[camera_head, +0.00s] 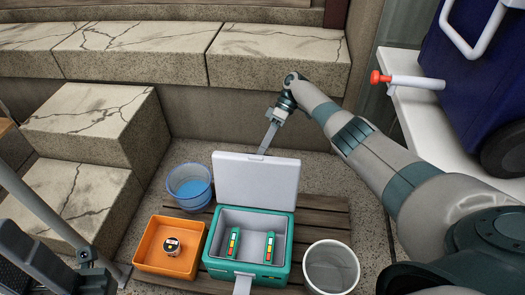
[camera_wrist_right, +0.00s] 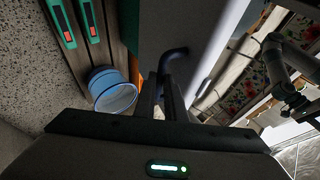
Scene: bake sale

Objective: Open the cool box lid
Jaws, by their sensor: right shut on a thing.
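The green cool box (camera_head: 277,274) stands on wooden slats in the head view. Its pale lid (camera_head: 255,182) stands up at the back edge, so the inside shows. Two green packs with coloured strips, one on the left (camera_head: 233,243) and one on the right (camera_head: 268,246), stand inside. My right gripper (camera_head: 268,137) is at the lid's top edge, its tips partly hidden behind it. In the right wrist view its fingers (camera_wrist_right: 163,98) are shut around a dark curved bar (camera_wrist_right: 174,54) beside a pale panel, which seems to be the lid.
An orange tub (camera_head: 149,264) holding a small round item is left of the box. A blue bucket (camera_head: 190,186) stands behind the tub. A pale bin (camera_head: 329,272) is close on the right. Stone steps (camera_head: 140,50) rise behind; a large blue cooler (camera_head: 470,75) is upper right.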

